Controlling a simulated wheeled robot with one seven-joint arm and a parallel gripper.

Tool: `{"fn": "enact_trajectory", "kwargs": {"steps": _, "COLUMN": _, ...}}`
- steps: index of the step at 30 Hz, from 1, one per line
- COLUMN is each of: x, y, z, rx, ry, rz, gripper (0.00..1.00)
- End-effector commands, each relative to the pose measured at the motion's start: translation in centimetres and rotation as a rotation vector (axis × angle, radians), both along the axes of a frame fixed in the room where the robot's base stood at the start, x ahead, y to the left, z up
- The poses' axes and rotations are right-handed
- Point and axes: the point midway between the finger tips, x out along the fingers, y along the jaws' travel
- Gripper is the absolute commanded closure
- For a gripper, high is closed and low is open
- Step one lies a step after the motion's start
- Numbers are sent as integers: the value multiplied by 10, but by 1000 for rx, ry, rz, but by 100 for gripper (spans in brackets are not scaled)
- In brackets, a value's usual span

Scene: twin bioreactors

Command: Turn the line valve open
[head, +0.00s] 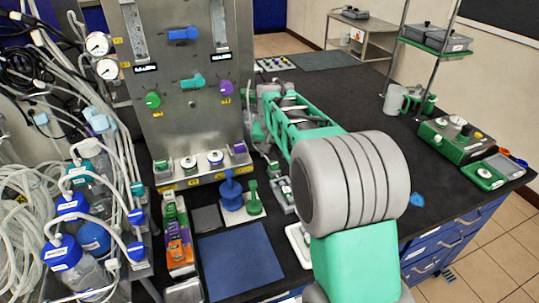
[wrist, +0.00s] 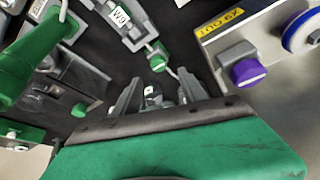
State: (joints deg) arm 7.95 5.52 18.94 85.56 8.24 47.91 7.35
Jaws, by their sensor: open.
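My gripper (wrist: 158,88) is open in the wrist view, its two dark fingers apart above the black bench top. A small grey metal fitting (wrist: 152,97) shows between the fingers; I cannot tell whether they touch it. Just beyond the fingertips is a small green-ended fitting (wrist: 157,60) on a thin line, beside a grey block (wrist: 122,18) with a white label. I cannot tell for certain which of these is the line valve. In the head view my arm reaches right of the steel panel (head: 175,120) and hides the fingertips.
The panel carries a blue handle (head: 183,34), a teal handle (head: 193,82), a green knob (head: 153,100) and a purple knob (head: 226,87). A purple-ended fitting (wrist: 248,70) stands close right of my fingers. Tubing and bottles crowd the left; the blue mat (head: 240,262) is clear.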

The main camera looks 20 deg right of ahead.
Motion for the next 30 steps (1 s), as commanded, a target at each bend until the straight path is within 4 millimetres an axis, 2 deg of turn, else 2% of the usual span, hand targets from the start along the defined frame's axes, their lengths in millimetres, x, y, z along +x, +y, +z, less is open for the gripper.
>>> {"fn": "enact_trajectory", "kwargs": {"steps": 13, "x": 25, "y": -16, "z": -64, "rx": 0, "ry": 1, "rz": -9, "gripper": 50}}
{"fn": "enact_trajectory", "kwargs": {"steps": 23, "x": 28, "y": -14, "z": -71, "rx": 0, "ry": -1, "rz": -4, "gripper": 50}}
{"fn": "enact_trajectory", "kwargs": {"steps": 30, "x": 27, "y": -13, "z": -71, "rx": 0, "ry": -1, "rz": -4, "gripper": 70}}
